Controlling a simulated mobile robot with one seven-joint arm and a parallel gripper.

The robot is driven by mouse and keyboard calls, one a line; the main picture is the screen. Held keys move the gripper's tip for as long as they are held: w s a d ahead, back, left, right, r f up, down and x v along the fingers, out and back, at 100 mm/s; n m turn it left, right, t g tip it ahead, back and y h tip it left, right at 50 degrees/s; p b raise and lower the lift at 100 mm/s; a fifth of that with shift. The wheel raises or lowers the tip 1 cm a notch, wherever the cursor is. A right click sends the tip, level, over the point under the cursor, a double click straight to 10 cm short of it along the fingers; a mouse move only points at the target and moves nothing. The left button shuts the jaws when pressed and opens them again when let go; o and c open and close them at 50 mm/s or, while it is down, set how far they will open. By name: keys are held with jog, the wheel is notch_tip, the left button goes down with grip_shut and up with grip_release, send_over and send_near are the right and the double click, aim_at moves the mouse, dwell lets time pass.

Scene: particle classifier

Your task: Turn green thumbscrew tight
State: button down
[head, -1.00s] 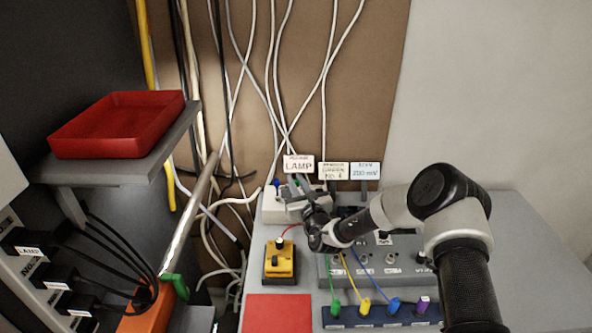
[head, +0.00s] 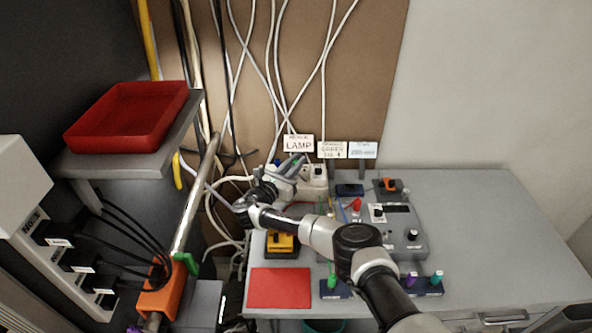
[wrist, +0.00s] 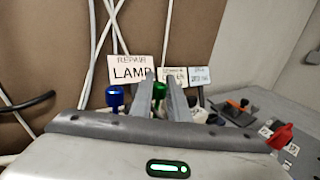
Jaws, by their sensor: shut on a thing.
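The green thumbscrew (wrist: 159,91) shows between my two fingers in the wrist view, upright in front of the signs. My gripper (wrist: 162,84) is shut on it. A blue thumbscrew (wrist: 115,97) stands just left of the fingers, apart from them. In the head view my gripper (head: 297,164) reaches over the light-coloured box (head: 316,180) below the LAMP sign. The thumbscrew's lower end and how far it is screwed in are hidden.
A LAMP sign (head: 298,144) and two smaller signs stand behind the box. White cables hang behind. The bench's right side is clear.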

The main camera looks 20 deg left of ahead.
jog(key=m+h+b, duration=0.1)
jog(key=b, duration=0.1)
jog(key=g+h+b, duration=0.1)
jog(key=shift+f+m+h+b, duration=0.25)
jog(key=shift+m+h+b, duration=0.05)
jog(key=shift+m+b, duration=0.1)
jog(key=shift+w+r+m+h+b, duration=0.1)
jog(key=shift+r+m+h+b, duration=0.3)
jog(key=shift+b, duration=0.45)
jog(key=c, duration=1.7)
grip_release()
jog(key=shift+o, duration=0.2)
jog(key=shift+g, duration=0.3)
